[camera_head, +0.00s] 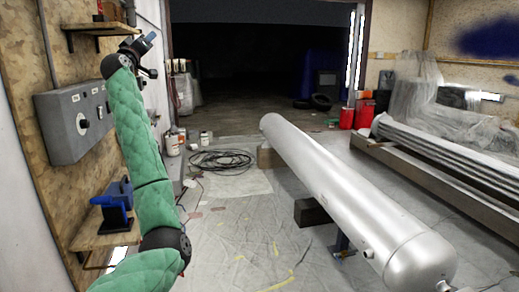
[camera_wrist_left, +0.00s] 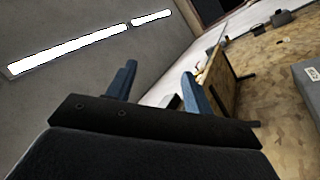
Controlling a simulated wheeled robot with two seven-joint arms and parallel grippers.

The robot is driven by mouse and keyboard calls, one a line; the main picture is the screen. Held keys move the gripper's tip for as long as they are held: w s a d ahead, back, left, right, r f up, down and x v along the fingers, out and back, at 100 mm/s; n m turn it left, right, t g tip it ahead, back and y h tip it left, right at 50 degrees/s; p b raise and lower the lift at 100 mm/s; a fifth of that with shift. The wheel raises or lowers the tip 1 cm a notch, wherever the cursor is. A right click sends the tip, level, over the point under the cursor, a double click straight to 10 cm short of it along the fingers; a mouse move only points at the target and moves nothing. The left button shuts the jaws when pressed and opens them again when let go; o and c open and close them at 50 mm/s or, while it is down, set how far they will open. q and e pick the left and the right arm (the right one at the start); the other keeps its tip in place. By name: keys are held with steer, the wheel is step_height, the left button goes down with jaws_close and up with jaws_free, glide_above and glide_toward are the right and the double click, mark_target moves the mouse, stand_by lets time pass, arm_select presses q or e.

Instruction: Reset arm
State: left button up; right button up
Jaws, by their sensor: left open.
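My left arm, in a green quilted sleeve, rises along the left side of the head view. Its left gripper (camera_head: 144,44) is at the top, raised near the wooden wall and a small shelf. In the left wrist view the left gripper (camera_wrist_left: 159,71) shows two blue fingers standing well apart. It is open, with nothing between the fingers. My right arm and gripper are in neither view.
A grey control box (camera_head: 62,130) on the left wall stands close beside my left arm. An upper shelf (camera_head: 100,29) and a lower shelf (camera_head: 100,237) with a blue tool (camera_head: 115,202) are near. A long silver tank (camera_head: 345,190) lies right of centre. Coiled cable (camera_head: 222,160) lies on the sheeted floor.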

arm_select(q)
steer(key=s+d+f+m+g+p, duration=0.15)
steer(key=s+d+f+g, duration=0.35)
steer(key=s+f, duration=0.7)
steer(key=s+d+f+m+g, duration=0.25)
steer(key=s+d+f, duration=0.4)
steer(key=f, duration=1.15)
steer(key=s+d+f+m+g+p, duration=0.1)
steer(key=s+d+f+m+g, duration=0.3)
steer(key=s+f, duration=0.8)
steer(key=s+d+f+g+p, duration=0.1)
steer(key=s+d+f+g, duration=0.2)
steer(key=s+f, duration=0.9)
steer(key=s+d+f+g+p, duration=0.1)
steer(key=s+d+f+g, duration=0.2)
steer(key=s+f, duration=1)
steer(key=s+d+f+g+p, duration=0.1)
steer(key=s+d+f+g, duration=0.1)
steer(key=s+f, duration=1)
steer(key=s+g, duration=0.1)
steer(key=s, duration=0.2)
steer(key=shift+s+d+f, duration=0.25)
steer(key=shift+s+d, duration=0.15)
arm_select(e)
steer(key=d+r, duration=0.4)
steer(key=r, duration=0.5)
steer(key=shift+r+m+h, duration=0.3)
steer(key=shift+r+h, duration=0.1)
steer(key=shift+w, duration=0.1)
